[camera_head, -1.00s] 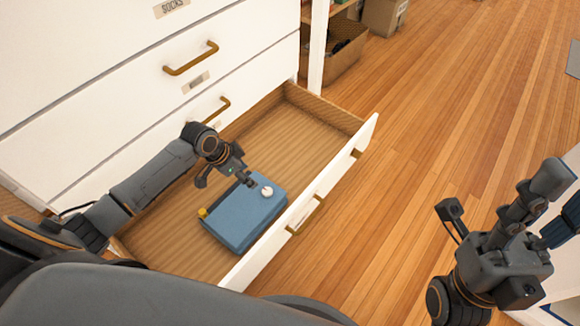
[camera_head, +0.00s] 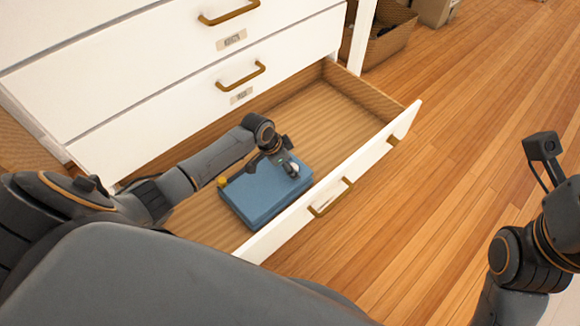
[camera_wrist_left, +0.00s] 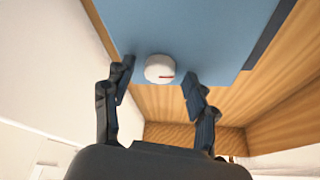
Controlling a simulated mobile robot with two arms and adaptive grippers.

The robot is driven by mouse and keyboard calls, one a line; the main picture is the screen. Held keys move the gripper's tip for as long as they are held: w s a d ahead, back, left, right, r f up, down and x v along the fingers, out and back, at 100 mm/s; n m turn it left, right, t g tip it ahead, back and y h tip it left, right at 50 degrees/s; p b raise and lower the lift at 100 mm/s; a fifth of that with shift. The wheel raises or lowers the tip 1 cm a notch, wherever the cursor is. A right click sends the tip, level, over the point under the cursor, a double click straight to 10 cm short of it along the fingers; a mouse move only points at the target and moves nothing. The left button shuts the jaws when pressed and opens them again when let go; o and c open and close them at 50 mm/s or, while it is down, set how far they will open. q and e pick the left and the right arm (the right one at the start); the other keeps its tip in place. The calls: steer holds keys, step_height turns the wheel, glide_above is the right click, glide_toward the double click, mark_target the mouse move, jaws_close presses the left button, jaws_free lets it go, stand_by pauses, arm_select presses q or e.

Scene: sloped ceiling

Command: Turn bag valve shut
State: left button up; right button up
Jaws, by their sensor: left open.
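A blue bag (camera_head: 262,190) lies flat in the open bottom drawer, with a small yellow piece (camera_head: 222,182) at its left corner. The left wrist view shows its blue face (camera_wrist_left: 200,30) and a round white valve (camera_wrist_left: 159,68) with a short red mark. My left gripper (camera_head: 289,168) is over the bag's right part. In the left wrist view its open fingers (camera_wrist_left: 157,78) stand on either side of the valve, with gaps between. I cannot tell how deep the fingertips reach. In the head view the gripper mostly hides the valve.
The drawer (camera_head: 345,110) has free floor behind and right of the bag. Its white front panel (camera_head: 300,218) with brass handles stands close to the bag. White closed drawers (camera_head: 170,90) rise behind. A wicker basket (camera_head: 385,40) stands at the back; the wooden floor (camera_head: 470,130) is mostly clear.

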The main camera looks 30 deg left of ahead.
arm_select(q)
steer(key=c, duration=1.1)
steer(key=shift+c, duration=0.2)
